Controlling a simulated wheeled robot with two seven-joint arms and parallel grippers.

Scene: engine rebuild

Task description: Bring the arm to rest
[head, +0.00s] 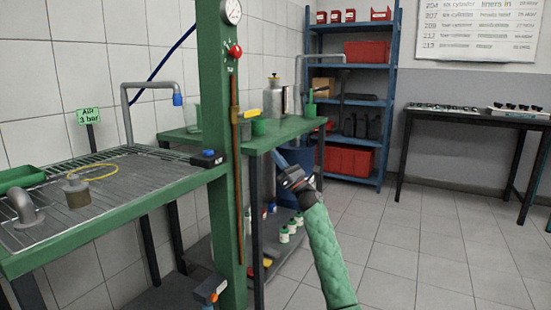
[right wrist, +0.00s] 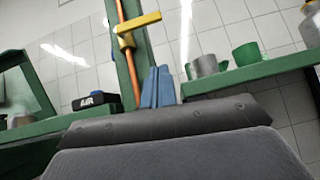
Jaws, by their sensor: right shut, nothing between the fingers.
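My right arm comes up from the lower middle of the head view in a green sleeve. My right gripper (head: 279,157) points up and left, in front of the green bench with the cups. Its blue fingers show together in the right wrist view (right wrist: 158,86), shut and empty. They are in front of the green post and the tiled wall, and I see them touching nothing. My left gripper is in neither view.
A green post (head: 220,130) with a gauge and a yellow-handled valve (head: 249,113) stands left of the gripper. A draining bench (head: 130,220) is at left, a green bench (head: 290,137) behind. Blue shelves (head: 393,95) and a black table (head: 402,150) stand farther back. The right-hand floor is clear.

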